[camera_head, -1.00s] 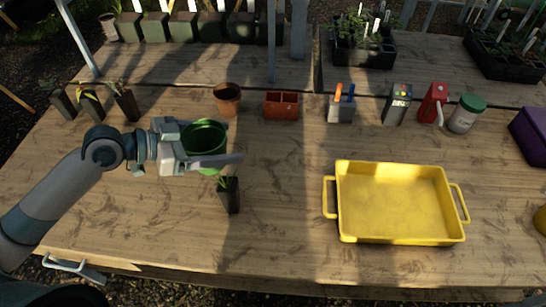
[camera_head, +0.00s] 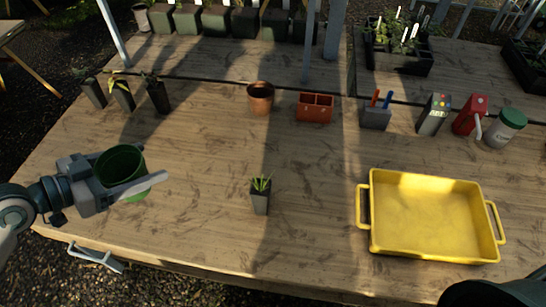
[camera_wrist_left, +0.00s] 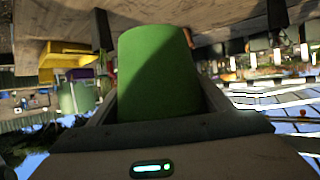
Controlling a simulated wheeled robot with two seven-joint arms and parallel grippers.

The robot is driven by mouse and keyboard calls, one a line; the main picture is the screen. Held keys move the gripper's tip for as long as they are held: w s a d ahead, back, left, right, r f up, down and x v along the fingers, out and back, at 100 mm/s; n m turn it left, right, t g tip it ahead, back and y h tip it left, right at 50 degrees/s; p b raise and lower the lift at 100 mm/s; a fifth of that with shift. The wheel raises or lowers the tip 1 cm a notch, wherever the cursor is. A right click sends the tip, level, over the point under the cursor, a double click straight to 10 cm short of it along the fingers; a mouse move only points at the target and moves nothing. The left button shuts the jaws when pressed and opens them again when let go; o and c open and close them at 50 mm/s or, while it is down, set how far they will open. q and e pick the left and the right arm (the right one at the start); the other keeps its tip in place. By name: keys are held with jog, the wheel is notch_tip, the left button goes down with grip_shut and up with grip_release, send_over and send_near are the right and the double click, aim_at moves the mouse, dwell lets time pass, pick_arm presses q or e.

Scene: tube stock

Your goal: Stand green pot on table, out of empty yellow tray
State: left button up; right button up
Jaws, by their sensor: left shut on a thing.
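The green pot (camera_head: 122,163) is between the fingers of my left gripper (camera_head: 143,175), which is shut on it, at the left part of the table (camera_head: 190,210). The pot looks upright in the head view; I cannot tell whether its base touches the table. In the left wrist view the pot (camera_wrist_left: 158,75) fills the space between the fingers. The yellow tray (camera_head: 364,207) sits empty at the right, well apart from the pot. My right gripper is not in view.
A small potted plant (camera_head: 260,196) stands mid-table. A terracotta pot (camera_head: 261,98), an orange-red divided box (camera_head: 315,107) and a lidded jar (camera_head: 505,128) stand behind. Dark seedling pots (camera_head: 157,96) stand at back left. Bare wood lies between gripper and plant.

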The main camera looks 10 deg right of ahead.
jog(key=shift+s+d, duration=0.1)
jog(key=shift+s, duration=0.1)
pick_arm(q)
jog(key=shift+f, duration=0.1)
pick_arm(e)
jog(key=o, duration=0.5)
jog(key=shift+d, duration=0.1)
pick_arm(q)
jog(key=shift+w+d+f, duration=0.1)
jog(key=shift+d+f, duration=0.15)
jog(key=shift+d, duration=0.05)
jog(key=w+d+f+n+t+y+b, duration=0.1)
jog(key=w+d+f+b, duration=0.1)
jog(key=d, duration=0.5)
jog(key=w+d+f+n+t+b, duration=0.1)
jog(key=w+d+f+b, duration=0.1)
jog(key=d, duration=0.5)
jog(key=shift+w+d+f+t+y, duration=0.35)
jog(key=shift+w+f, duration=0.45)
jog(key=shift+f, duration=0.4)
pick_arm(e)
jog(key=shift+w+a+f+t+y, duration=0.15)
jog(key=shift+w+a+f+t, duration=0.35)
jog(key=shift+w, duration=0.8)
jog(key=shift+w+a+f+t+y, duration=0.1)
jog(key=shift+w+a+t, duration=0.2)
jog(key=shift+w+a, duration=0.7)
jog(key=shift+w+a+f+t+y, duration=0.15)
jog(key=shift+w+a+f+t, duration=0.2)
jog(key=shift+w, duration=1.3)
